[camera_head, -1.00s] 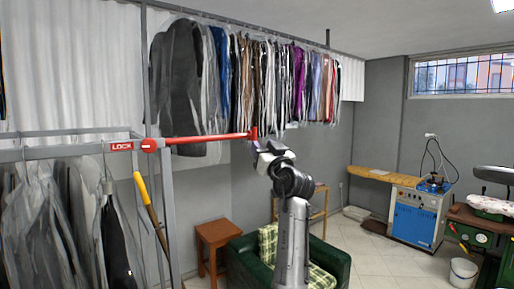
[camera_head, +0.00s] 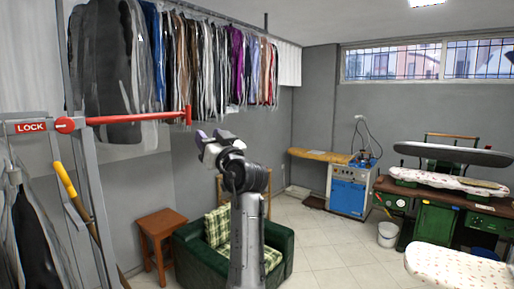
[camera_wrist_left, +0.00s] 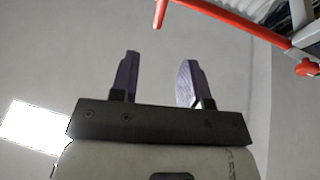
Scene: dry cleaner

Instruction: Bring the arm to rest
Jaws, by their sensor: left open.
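My left arm rises from the bottom middle of the head view. My left gripper (camera_head: 211,136) is at its top, with its purple fingers pointing up and left. It is open and empty. In the left wrist view its two fingers (camera_wrist_left: 160,77) stand apart with only the grey background between them. The gripper is below and right of the free end of a red lever bar (camera_head: 140,117), with a visible gap. The bar also shows in the left wrist view (camera_wrist_left: 225,20), beyond the fingertips. My right gripper is out of view.
Bagged clothes (camera_head: 200,65) hang on a rail behind. A wooden stool (camera_head: 161,225) and a green armchair (camera_head: 276,238) stand near the arm. A blue steam unit (camera_head: 349,192), a bucket (camera_head: 388,234) and ironing boards (camera_head: 455,154) are right, with open tiled floor between.

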